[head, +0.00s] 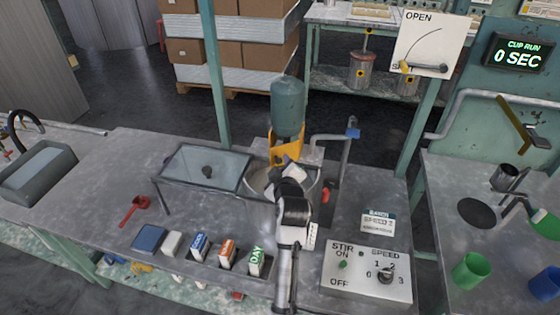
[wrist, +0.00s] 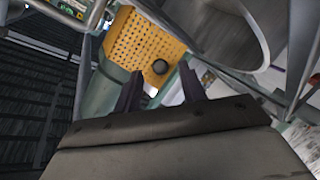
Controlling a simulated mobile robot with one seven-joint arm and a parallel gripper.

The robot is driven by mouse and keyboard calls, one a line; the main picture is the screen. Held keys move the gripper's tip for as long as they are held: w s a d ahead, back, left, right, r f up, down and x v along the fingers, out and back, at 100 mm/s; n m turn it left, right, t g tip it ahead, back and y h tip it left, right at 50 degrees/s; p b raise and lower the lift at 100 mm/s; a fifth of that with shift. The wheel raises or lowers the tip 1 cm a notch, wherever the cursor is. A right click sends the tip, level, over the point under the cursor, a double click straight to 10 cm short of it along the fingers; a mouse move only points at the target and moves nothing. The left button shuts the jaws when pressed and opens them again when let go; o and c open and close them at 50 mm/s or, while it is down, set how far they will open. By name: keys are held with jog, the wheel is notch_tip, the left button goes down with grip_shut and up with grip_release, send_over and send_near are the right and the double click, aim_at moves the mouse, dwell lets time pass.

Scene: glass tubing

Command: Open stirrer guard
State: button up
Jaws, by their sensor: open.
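The stirrer's teal motor (head: 288,105) stands above a round metal vessel (head: 255,182). An orange-yellow guard (head: 283,148) sits just below the motor, partly hidden by my gripper. In the head view my gripper (head: 289,172) is over the vessel, in front of the guard.
A clear-topped box (head: 205,165) with a dark knob stands left of the vessel. A stir control panel (head: 367,275) with a switch and speed dial is at front right. Several small labelled blocks line the front edge. A pipe (head: 333,140) with a blue handle rises right of the stirrer.

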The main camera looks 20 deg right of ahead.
jog(key=shift+x, duration=0.8)
grip_shut()
